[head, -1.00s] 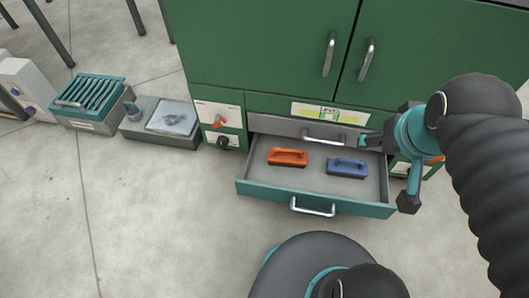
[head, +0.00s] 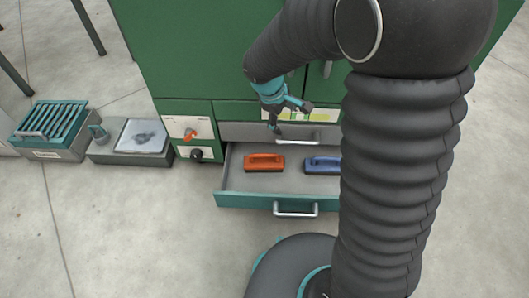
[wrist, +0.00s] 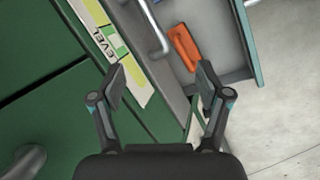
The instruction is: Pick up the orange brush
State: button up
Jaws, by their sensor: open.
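The orange brush (head: 264,162) lies in the open drawer (head: 277,199), on the left part of its grey floor. In the wrist view the brush (wrist: 183,47) shows beyond my gripper (wrist: 159,86), near the right fingertip. In the head view my gripper (head: 291,117) is by the cabinet front, above the back of the drawer and apart from the brush. Its fingers are open with nothing between them. A blue brush (head: 322,165) lies to the right of the orange one, its right end hidden behind my arm.
The green cabinet (head: 170,60) rises behind the drawer. A closed drawer's handle (head: 294,140) is behind the open one. Knobs (head: 190,134) are on the cabinet to the left. A grey tray (head: 127,155) and a teal-topped box (head: 50,130) stand on the floor at left.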

jog(key=w+a+f+n, duration=0.1)
jog(key=a+f+n, duration=0.15)
jog(key=f, duration=0.35)
jog(key=w+a+f+n+h, duration=0.1)
jog(key=a+f+n, duration=0.15)
jog(key=f, duration=0.35)
jog(key=w+a+f+n, duration=0.1)
jog(key=a+f, duration=0.3)
jog(key=f, duration=0.2)
jog(key=b, duration=0.2)
send_near(270, 161)
jog(key=shift+x, duration=4.05)
jog(key=shift+a, duration=0.1)
jog(key=c, duration=1)
